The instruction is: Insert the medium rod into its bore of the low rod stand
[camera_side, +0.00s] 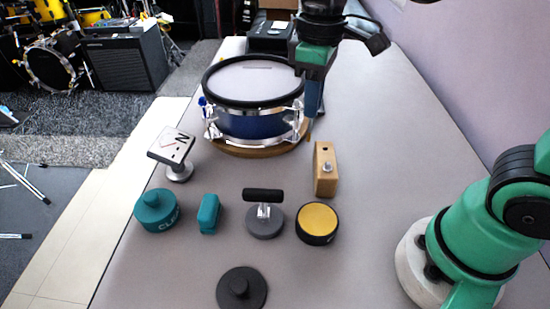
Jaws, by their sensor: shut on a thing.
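My gripper (313,108) hangs at the upper middle, just right of the drum, pointing down. Its narrow blue fingers are shut on a thin thing, seemingly the medium rod, of which little shows below the fingertips. The low rod stand appears to be the wooden block (325,184) on the table, below and slightly right of my gripper. A dark hole shows near its far end, and a short shiny metal piece stands at its middle. My gripper and the thing in it are apart from the block, above and beyond it.
A blue snare drum (255,122) on a wooden base stands close left of my gripper. Nearer stand a tilted sign (171,145), teal pot (158,212), teal block (209,214), handled grey weight (264,222), yellow-topped puck (317,222) and dark knobbed disc (241,289).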

